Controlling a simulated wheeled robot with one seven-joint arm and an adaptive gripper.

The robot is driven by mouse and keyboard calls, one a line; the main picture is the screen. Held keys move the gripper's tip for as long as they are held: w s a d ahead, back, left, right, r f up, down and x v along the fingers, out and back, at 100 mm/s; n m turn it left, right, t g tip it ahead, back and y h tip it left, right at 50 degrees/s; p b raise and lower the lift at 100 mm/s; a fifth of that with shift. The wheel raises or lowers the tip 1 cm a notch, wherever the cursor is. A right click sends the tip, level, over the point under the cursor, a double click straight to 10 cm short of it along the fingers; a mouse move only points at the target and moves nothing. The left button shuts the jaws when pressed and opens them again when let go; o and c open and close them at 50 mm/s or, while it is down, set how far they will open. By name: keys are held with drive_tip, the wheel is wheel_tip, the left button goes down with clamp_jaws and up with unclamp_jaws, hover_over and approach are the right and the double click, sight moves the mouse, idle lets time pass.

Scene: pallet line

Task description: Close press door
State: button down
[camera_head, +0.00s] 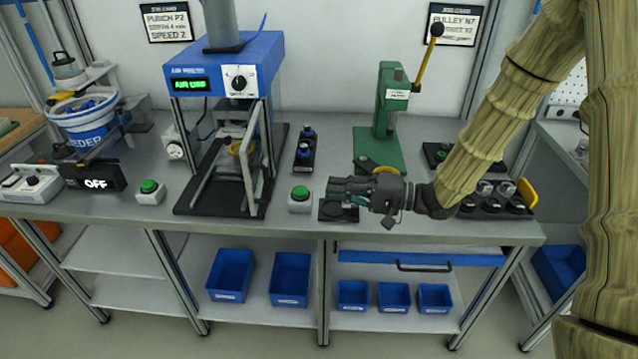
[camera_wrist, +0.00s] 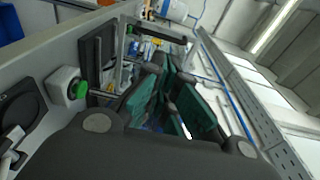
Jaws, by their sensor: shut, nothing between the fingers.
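The press (camera_head: 225,75) stands left of centre on the bench, with a blue head, a green lit display and a black dial. Its door (camera_head: 248,178) is a grey-framed guard at the front of the press; how far it stands open is hard to tell. A yellow-brown part (camera_head: 238,147) shows inside. My gripper (camera_head: 340,191) is shut and empty, right of the press and apart from the door, with its fingers pointing left. In the wrist view my gripper's dark green fingers (camera_wrist: 175,105) are close together and hide part of the press area behind them.
A green-button box (camera_head: 299,199) stands between my gripper and the press; its button also shows in the wrist view (camera_wrist: 80,90). A green hand press (camera_head: 390,120) stands behind my gripper. Another green-button box (camera_head: 149,191) is left of the press. Blue bins (camera_head: 290,279) sit below.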

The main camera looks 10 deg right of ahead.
drive_tip(key=p+x, duration=0.3)
drive_tip(key=x, duration=0.9)
drive_tip(key=shift+a, duration=0.4)
drive_tip(key=shift+w+a, duration=0.1)
drive_tip(key=shift+w, duration=0.05)
